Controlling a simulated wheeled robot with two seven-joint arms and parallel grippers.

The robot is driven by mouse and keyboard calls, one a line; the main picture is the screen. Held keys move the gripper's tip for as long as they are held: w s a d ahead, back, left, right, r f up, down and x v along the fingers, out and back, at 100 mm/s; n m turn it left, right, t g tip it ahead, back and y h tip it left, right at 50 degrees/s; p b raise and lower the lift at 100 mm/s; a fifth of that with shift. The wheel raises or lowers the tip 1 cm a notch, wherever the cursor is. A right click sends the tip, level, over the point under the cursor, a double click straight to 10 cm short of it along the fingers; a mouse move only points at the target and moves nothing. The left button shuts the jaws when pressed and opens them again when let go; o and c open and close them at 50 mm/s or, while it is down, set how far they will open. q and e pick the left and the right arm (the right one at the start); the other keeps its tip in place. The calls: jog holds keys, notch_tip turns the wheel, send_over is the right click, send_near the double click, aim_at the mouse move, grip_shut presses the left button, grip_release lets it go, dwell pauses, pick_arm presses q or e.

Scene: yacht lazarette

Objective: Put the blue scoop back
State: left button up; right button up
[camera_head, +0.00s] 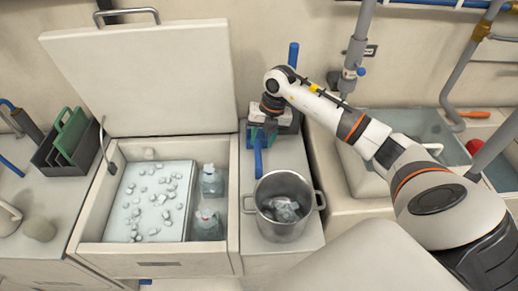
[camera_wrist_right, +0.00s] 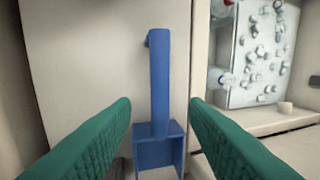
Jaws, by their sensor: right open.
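My left gripper is not in view.
The ice chest (camera_head: 231,215) holds ice and two bottles; its lid (camera_head: 140,80) stands open. The steel pot (camera_head: 282,232) with icy lumps is just in front of the scoop. A blue upright bar (camera_head: 293,54) stands behind my arm. A sink (camera_head: 415,128) is at right.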

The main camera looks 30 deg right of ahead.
jog(key=v, duration=0.5)
dwell(0.5)
